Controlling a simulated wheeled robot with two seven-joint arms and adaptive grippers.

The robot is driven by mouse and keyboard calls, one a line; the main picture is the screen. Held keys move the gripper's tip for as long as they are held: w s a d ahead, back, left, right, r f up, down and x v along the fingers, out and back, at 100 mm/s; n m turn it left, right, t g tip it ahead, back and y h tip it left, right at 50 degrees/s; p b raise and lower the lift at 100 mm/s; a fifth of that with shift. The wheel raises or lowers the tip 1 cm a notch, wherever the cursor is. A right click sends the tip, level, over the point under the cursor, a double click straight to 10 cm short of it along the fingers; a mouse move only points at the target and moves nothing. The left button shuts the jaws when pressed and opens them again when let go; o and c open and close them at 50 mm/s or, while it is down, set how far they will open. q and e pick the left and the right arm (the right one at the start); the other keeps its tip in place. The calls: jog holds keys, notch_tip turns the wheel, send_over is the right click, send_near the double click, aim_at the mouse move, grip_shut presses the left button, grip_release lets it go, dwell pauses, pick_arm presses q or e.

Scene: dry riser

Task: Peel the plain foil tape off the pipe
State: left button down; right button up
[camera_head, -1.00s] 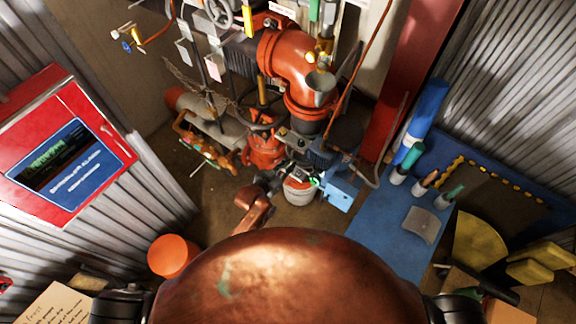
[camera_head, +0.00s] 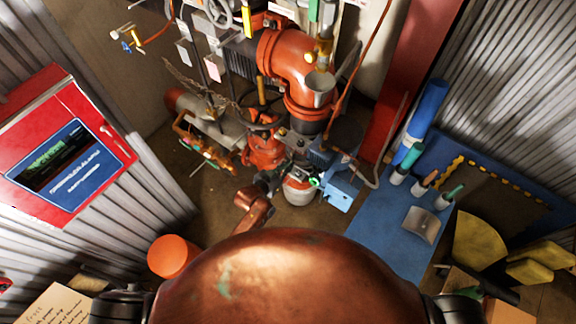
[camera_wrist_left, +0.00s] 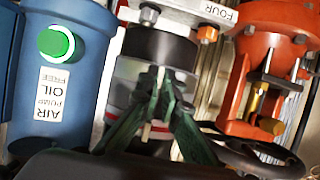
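In the left wrist view an upright silver-grey pipe (camera_wrist_left: 185,52) with a wide black band (camera_wrist_left: 160,47) stands straight ahead. My left gripper (camera_wrist_left: 161,80) has dark green fingers that come together in front of it, just below the black band. A small pale strip (camera_wrist_left: 147,131) shows between the fingers; I cannot tell whether it is the foil tape or whether the fingers hold it. In the head view my left gripper (camera_head: 272,182) is small, low among the red pipework. The foil tape cannot be made out there. My right gripper is not in view.
A blue air pump housing (camera_wrist_left: 60,100) stands close left of the fingers, and a red valve body (camera_wrist_left: 275,60) with a dark handwheel (camera_wrist_left: 262,155) is close right. In the head view a blue bench (camera_head: 375,225) with tools is at right and an orange bucket (camera_head: 172,256) at lower left.

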pick_arm(q)
jog(key=shift+s+a, duration=0.1)
jog(key=s+a+p, duration=0.4)
jog(key=s+a, duration=0.1)
jog(key=s, duration=0.2)
dwell(0.9)
dwell(0.4)
